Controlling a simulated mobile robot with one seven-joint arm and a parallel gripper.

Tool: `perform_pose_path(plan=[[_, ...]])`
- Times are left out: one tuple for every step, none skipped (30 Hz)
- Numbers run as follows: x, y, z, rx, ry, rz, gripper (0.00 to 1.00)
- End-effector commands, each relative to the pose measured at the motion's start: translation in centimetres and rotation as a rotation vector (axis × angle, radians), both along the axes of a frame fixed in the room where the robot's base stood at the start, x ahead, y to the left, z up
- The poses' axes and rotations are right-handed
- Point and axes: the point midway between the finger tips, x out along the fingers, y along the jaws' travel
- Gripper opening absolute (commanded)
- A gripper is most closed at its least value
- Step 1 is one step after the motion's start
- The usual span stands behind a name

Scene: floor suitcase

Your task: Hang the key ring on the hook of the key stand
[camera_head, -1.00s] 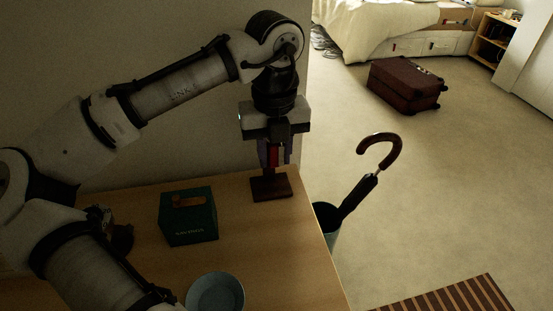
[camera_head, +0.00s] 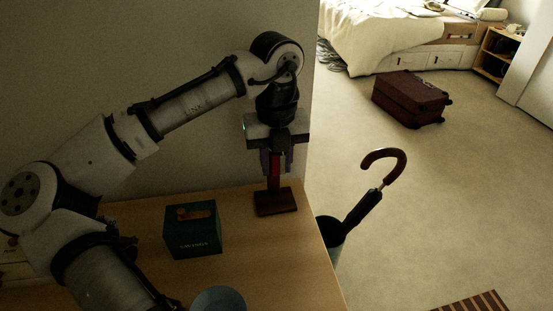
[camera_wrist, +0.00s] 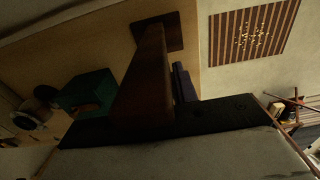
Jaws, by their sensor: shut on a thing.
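The key stand (camera_head: 276,203) stands upright at the right end of the wooden table, with a dark brown square base and a post rising from it. In the wrist view its brown post (camera_wrist: 143,85) runs up close to the camera. My gripper (camera_head: 276,172) points down, directly over the base and around or just in front of the post. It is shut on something. A red piece between the fingers is probably part of the key ring (camera_head: 276,165). The ring itself and the hook cannot be made out, hidden by the fingers and the dark.
A dark green box (camera_head: 193,231) stands left of the stand, and a blue-grey bowl (camera_head: 219,300) is at the front. An umbrella (camera_head: 367,200) leans in a bin past the table's right edge. A brown suitcase (camera_head: 412,98) lies on the floor beyond.

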Motion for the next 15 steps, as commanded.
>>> perform_pose_path(plan=[[-0.01, 0.00, -0.03, 0.000, 0.000, 0.000, 0.06], [-0.01, 0.00, -0.03, 0.000, 0.000, 0.000, 0.06], [-0.01, 0.00, -0.04, 0.000, 0.000, 0.000, 0.06], [-0.01, 0.00, -0.04, 0.000, 0.000, 0.000, 0.06], [-0.01, 0.00, -0.04, 0.000, 0.000, 0.000, 0.06], [-0.01, 0.00, -0.04, 0.000, 0.000, 0.000, 0.06], [-0.01, 0.00, -0.04, 0.000, 0.000, 0.000, 0.06], [-0.01, 0.00, -0.05, 0.000, 0.000, 0.000, 0.06], [-0.01, 0.00, -0.05, 0.000, 0.000, 0.000, 0.06], [-0.01, 0.00, -0.05, 0.000, 0.000, 0.000, 0.06], [-0.01, 0.01, -0.05, 0.000, 0.001, 0.000, 0.06], [-0.01, 0.01, -0.05, 0.000, 0.001, 0.000, 0.34], [-0.01, 0.01, -0.06, 0.000, 0.001, 0.000, 0.38], [-0.02, 0.01, -0.06, 0.001, 0.001, 0.000, 0.42], [-0.02, 0.01, -0.06, 0.001, 0.001, 0.000, 0.47]])
